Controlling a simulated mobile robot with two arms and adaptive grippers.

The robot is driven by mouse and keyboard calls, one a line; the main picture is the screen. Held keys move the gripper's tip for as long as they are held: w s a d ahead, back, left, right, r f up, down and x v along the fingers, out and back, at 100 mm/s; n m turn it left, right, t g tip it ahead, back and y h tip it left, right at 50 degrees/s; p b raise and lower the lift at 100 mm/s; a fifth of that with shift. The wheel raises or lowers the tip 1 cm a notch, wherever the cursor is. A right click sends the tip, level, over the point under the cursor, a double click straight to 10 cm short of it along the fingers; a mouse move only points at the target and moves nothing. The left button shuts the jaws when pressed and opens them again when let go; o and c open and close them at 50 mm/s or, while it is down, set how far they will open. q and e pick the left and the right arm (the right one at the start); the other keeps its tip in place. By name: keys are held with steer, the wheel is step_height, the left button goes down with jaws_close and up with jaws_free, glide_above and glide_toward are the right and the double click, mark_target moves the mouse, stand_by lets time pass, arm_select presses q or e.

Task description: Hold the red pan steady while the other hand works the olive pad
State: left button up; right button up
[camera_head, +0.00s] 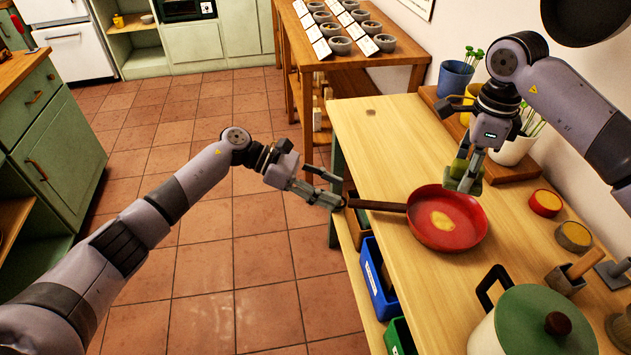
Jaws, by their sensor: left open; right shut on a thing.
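The red pan (464,232) sits on the wooden table, with a yellow patch on its inside. Its dark handle (378,206) points left, out over the table edge. My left gripper (335,192) is open at the handle's end, its fingers beside the tip; I cannot tell whether they touch it. My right gripper (468,165) is shut on the olive pad (463,183) and holds it over the pan's far rim. The gripper partly hides the pad, and I cannot tell whether the pad touches the pan.
A white pot with a green lid (532,325) stands at the table's near end. Potted plants (455,78) stand behind.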

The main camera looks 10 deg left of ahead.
mark_target(360, 202)
arm_select(q)
steer(key=x, duration=0.8)
steer(key=shift+d, duration=0.2)
steer(key=shift+c, duration=0.3)
jaws_close()
stand_by(1.1)
